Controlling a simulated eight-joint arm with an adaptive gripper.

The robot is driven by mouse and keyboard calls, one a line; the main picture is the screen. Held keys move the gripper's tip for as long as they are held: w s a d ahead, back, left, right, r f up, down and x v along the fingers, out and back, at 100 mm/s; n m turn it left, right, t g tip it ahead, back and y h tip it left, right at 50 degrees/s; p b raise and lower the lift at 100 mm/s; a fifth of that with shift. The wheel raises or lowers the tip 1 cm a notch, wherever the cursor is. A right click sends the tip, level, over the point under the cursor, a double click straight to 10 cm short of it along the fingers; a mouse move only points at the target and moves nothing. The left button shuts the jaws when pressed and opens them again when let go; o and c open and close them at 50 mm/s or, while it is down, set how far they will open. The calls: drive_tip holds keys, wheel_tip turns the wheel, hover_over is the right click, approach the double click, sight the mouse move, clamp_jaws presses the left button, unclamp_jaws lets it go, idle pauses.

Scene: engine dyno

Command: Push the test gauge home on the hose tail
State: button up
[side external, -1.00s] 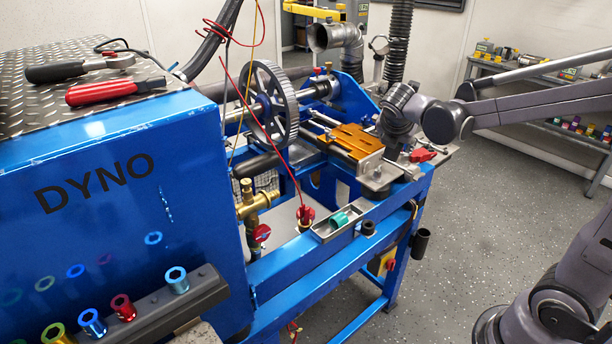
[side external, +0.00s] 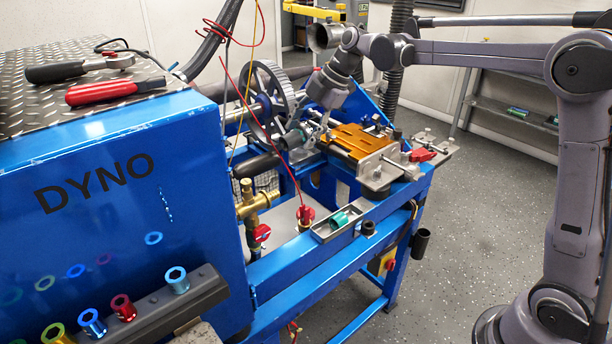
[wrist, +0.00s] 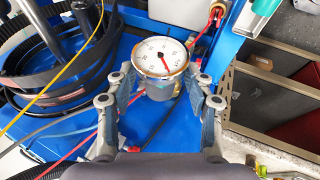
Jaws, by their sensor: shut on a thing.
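The test gauge (wrist: 160,57) has a round white dial with a red needle and a grey body below it. It sits between the fingers of my gripper (wrist: 161,84) in the wrist view, and the gripper is shut on it. In the side view my gripper (side external: 297,137) hangs beside the large grey gear, left of the orange block; the gauge is hard to make out there. I cannot pick out the hose tail for certain in either view, so I cannot tell whether the gauge touches it.
The toothed gear (side external: 270,100) stands close left of my gripper. The orange block (side external: 352,140) is to its right. Thin cables hang nearby.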

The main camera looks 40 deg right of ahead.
sight(304, 141)
drive_tip(key=shift+w+a, duration=0.2)
drive_tip(key=shift+w, duration=0.05)
drive_tip(key=shift+y, duration=0.5)
drive_tip(key=shift+f, duration=2.3)
wheel_tip(304, 141, down, 9)
drive_tip(key=shift+a, duration=0.25)
drive_tip(key=shift+s, duration=0.1)
drive_tip(key=shift+a, duration=1.8)
drive_tip(key=o, duration=1.3)
drive_tip(key=shift+r, duration=0.1)
